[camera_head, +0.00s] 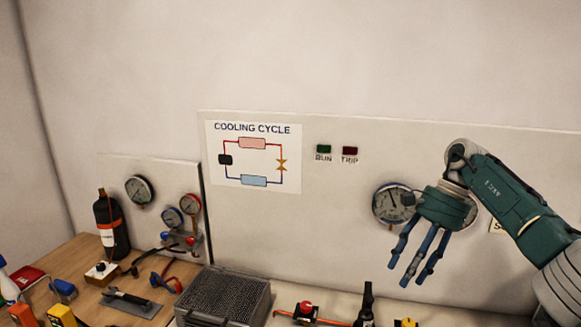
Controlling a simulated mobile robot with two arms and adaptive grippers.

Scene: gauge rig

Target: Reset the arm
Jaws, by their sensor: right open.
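My right gripper (412,262) comes in from the right on its green arm. Its blue-grey fingers point down and are spread open and empty. It is in front of the white panel, above the bench. It partly covers a round gauge (384,204) on the panel, and I cannot tell how far apart they are. My left gripper is not in view.
The panel carries a "COOLING CYCLE" diagram (253,187) and RUN (324,149) and TRIP (349,151) lamps, both dark. A black bottle (111,232), a gauge manifold (181,238), a finned metal box (228,294) and tools crowd the bench (77,251).

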